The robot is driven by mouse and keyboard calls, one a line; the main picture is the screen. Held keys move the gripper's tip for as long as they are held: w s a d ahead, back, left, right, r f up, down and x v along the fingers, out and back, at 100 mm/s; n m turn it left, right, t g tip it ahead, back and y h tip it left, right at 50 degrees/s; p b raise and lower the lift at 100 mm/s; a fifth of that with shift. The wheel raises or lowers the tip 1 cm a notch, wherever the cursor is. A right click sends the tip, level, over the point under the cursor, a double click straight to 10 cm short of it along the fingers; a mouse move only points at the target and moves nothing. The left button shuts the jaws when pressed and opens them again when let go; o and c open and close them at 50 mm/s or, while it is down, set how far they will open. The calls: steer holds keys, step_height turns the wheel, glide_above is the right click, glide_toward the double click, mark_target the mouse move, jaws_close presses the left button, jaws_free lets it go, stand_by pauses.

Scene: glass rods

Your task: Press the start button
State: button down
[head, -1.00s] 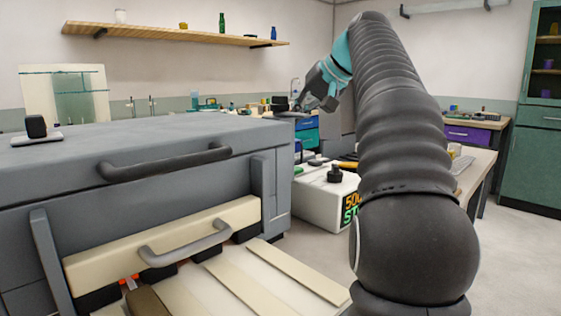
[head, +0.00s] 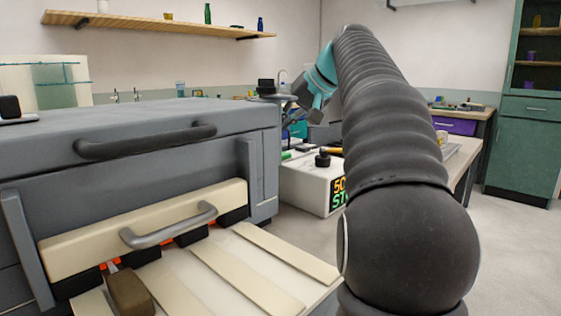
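A white control box (head: 304,187) stands right of the grey furnace. Its front display (head: 339,195) shows green and orange characters, partly cut off by my arm. A black knob (head: 322,158) is on its top. A small green piece (head: 286,155) shows at the box's left edge; I cannot tell whether it is the start button. My gripper (head: 291,103) is above the back of the box, near the furnace's top right corner. It is small and seen from behind, so its fingers' opening is unclear. I see nothing clearly held.
The grey furnace (head: 110,125) fills the left, with a dark handle (head: 146,141) and a cream drawer front (head: 90,240) with a metal handle. A brown block (head: 130,291) lies on the pale slats below. A side bench (head: 462,160) is behind my arm. Floor is open at right.

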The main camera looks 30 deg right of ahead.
steer(key=shift+f+b, duration=0.9)
steer(key=shift+f, duration=0.8)
steer(key=shift+f, duration=0.1)
steer(key=shift+f, duration=0.35)
steer(key=shift+f+b, duration=0.45)
steer(key=shift+b, duration=0.05)
stand_by(0.8)
stand_by(0.4)
steer(key=shift+r+p, duration=0.95)
steer(key=shift+p, duration=0.05)
